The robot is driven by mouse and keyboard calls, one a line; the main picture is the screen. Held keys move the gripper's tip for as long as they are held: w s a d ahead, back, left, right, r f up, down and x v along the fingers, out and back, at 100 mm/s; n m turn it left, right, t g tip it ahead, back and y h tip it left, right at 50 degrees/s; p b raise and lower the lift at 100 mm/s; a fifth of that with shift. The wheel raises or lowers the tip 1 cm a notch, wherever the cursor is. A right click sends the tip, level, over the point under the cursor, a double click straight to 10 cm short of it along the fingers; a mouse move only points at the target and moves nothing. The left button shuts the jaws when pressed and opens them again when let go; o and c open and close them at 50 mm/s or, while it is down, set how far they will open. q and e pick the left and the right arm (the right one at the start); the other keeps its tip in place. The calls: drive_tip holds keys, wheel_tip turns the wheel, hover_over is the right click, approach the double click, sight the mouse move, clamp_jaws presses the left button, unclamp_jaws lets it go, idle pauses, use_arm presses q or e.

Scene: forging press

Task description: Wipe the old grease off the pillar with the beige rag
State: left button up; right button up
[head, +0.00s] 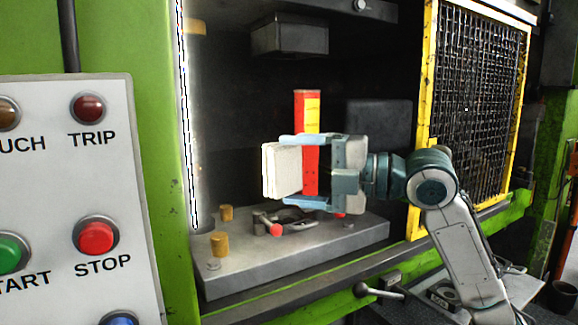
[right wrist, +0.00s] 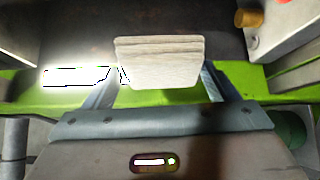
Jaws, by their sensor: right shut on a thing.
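The beige rag (head: 282,172) is a thick pale pad in the head view. My right gripper (head: 300,171) is shut on it, with one finger above and one below. The rag also shows between the fingers in the right wrist view (right wrist: 158,62). The bright, shiny pillar (head: 191,120) stands upright at the left side of the press opening. The rag is to the right of the pillar, with a visible gap. I cannot make out the old grease through the glare. My left gripper is not in view.
A red and yellow upright block (head: 306,110) shows behind my right gripper. The grey press bed (head: 320,255) carries brass pegs (head: 220,245) and a red-handled tool (head: 290,220). A button panel (head: 75,180) is at left, a yellow mesh guard (head: 477,100) at right.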

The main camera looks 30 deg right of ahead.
drive_tip(key=shift+w+a+r+p, duration=0.15)
drive_tip(key=shift+w+r+p, duration=0.05)
drive_tip(key=shift+w+p, duration=0.2)
drive_tip(key=w, duration=0.1)
drive_tip(key=a, duration=0.1)
drive_tip(key=w+p, duration=0.1)
drive_tip(key=shift+w+a+f, duration=0.25)
drive_tip(key=shift+w, duration=0.05)
use_arm(q)
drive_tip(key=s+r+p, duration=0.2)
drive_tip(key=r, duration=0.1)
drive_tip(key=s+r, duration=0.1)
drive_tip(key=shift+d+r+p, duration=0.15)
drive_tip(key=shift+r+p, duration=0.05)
drive_tip(key=shift+p, duration=0.2)
use_arm(e)
drive_tip(key=w+a+f, duration=0.2)
drive_tip(key=w+a, duration=0.1)
drive_tip(key=w, duration=0.6)
drive_tip(key=w+a+f, duration=0.1)
drive_tip(key=w+a, duration=0.3)
drive_tip(key=w, duration=0.5)
drive_tip(key=shift+f, duration=0.35)
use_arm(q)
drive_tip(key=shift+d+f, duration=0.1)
use_arm(e)
drive_tip(key=shift+w+a, duration=0.1)
drive_tip(key=shift+w, duration=0.5)
drive_tip(key=shift+r, duration=0.15)
